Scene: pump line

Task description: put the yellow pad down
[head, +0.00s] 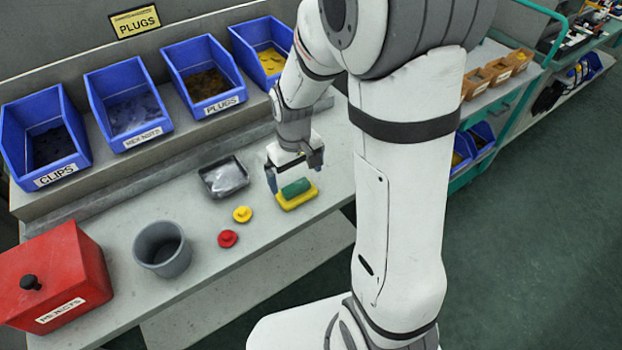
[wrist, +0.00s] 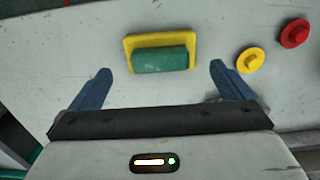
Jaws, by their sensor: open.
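The yellow pad (head: 297,197) lies flat on the grey bench, with a green block (head: 296,187) on top of it. In the wrist view the yellow pad (wrist: 131,46) shows behind and beside the green block (wrist: 160,60). My gripper (head: 293,181) is just above the pad. In the wrist view my gripper (wrist: 158,80) has its blue fingers spread wide, one to each side of the pad and block, with clear gaps. The gripper is open and holds nothing.
A yellow plug (head: 242,214) and a red plug (head: 228,238) lie left of the pad. A black tray (head: 243,184), a grey cup (head: 140,245) and a red REJECTS box (head: 95,265) stand further left. Blue bins (head: 150,137) line the raised shelf behind. The bench's front edge is close.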

